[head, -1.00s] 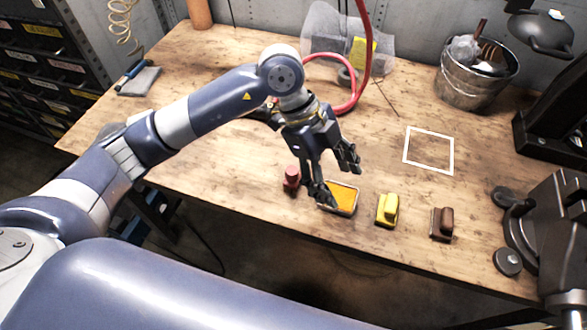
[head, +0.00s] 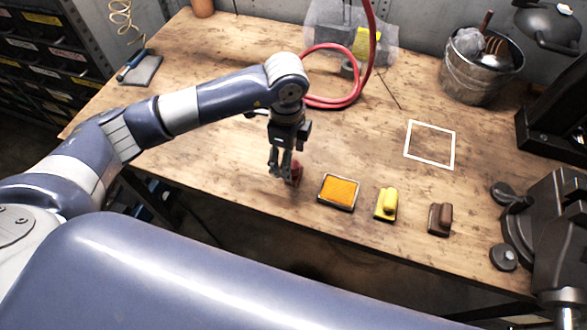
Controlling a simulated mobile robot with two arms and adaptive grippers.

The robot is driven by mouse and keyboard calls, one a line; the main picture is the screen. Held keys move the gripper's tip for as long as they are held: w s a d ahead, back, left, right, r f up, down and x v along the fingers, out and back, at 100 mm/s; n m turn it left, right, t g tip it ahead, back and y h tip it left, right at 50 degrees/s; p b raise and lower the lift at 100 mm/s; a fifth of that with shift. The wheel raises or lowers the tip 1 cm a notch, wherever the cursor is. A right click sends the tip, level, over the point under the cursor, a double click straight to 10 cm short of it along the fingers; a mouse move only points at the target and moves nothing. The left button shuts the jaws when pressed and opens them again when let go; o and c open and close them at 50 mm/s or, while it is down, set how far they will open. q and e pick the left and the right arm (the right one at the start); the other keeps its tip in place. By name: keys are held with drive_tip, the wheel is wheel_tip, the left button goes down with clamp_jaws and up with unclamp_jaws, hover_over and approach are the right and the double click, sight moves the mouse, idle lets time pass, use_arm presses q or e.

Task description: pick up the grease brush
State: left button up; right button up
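Three small handled blocks stand along the table's front edge: a dark red one (head: 297,172), a yellow one (head: 386,204) and a brown one (head: 440,219). I cannot tell from their looks which is the grease brush. My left gripper (head: 281,174) points down at the red block, its fingers overlapping and partly hiding it. Whether the fingers touch or grip it, I cannot tell. A shallow tray with an orange pad (head: 339,192) lies between the red and yellow blocks. My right gripper is not in view.
A white square outline (head: 430,145) on the wooden table (head: 220,60) is empty. A metal bucket with tools (head: 470,85) stands at the back right. A dark vise (head: 545,225) is at the right edge. A red hose (head: 335,103) loops at the back.

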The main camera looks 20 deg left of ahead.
use_arm(q)
wheel_tip(320, 180, down, 2)
drive_tip(key=shift+s+d+f, duration=0.1)
drive_tip(key=shift+s+f, duration=0.05)
drive_tip(key=shift+f, duration=0.45)
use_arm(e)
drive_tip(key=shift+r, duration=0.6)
use_arm(q)
drive_tip(key=shift+c, duration=0.5)
drive_tip(key=c, duration=1.1)
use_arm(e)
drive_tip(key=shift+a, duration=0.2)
use_arm(q)
drive_tip(key=shift+r, duration=0.15)
